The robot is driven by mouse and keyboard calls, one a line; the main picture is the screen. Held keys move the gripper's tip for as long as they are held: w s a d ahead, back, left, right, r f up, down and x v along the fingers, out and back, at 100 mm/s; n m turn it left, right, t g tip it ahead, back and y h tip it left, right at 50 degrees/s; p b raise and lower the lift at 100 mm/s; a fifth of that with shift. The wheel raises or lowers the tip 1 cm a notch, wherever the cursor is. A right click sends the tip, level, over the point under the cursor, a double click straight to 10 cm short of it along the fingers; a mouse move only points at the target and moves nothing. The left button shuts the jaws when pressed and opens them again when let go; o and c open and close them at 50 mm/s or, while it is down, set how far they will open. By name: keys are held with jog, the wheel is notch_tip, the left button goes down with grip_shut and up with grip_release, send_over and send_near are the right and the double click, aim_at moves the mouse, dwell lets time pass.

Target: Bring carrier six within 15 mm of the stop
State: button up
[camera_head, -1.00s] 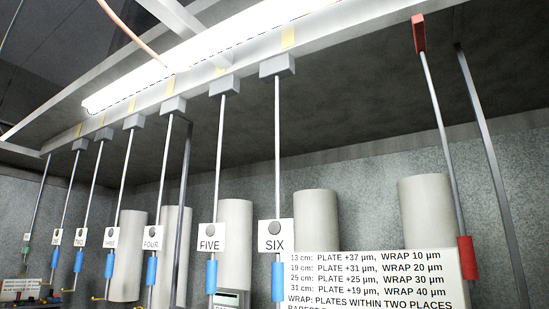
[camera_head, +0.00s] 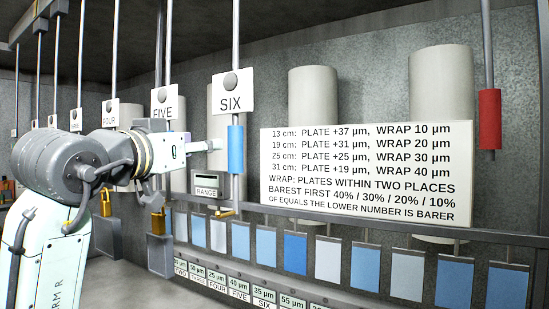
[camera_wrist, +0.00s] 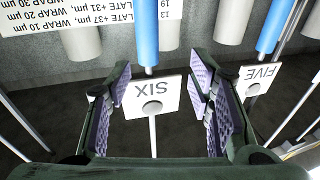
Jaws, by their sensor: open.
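Carrier six is a thin rod with a white SIX tag (camera_head: 233,91) and a blue sleeve (camera_head: 235,150) below it; a yellow hook (camera_head: 225,214) is at its foot. My gripper (camera_head: 212,146) is just left of the blue sleeve in the head view. In the wrist view, which is upside down, my open jaws (camera_wrist: 160,78) have the SIX tag (camera_wrist: 152,97) and rod between them. I cannot tell whether the pads touch it. A red sleeve (camera_head: 489,118) on a rod at the far right is probably part of the stop. The carrier's top is out of view now.
Carriers FIVE (camera_head: 165,101) and FOUR (camera_head: 110,113) hang to the left, close to my arm. A text sign (camera_head: 367,172) and grey cylinders (camera_head: 315,95) stand behind. A rail (camera_head: 400,232) with several blue plates runs below. The span between six and the red sleeve holds no other carrier.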

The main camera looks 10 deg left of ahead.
aim_at(231, 148)
jog(key=shift+g, duration=0.5)
jog(key=w+d+p, duration=0.1)
jog(key=w, duration=0.2)
jog(key=w+d+p, duration=0.1)
jog(key=w, duration=0.3)
jog(key=w+d+p, duration=0.1)
jog(key=w, duration=0.2)
jog(key=shift+w+f+p, duration=0.2)
jog(key=shift+f+p, duration=0.1)
jog(key=shift+p, duration=0.1)
jog(key=shift+w+d+f, duration=0.15)
jog(key=shift+w, duration=0.4)
jog(key=shift+c, duration=0.5)
grip_shut()
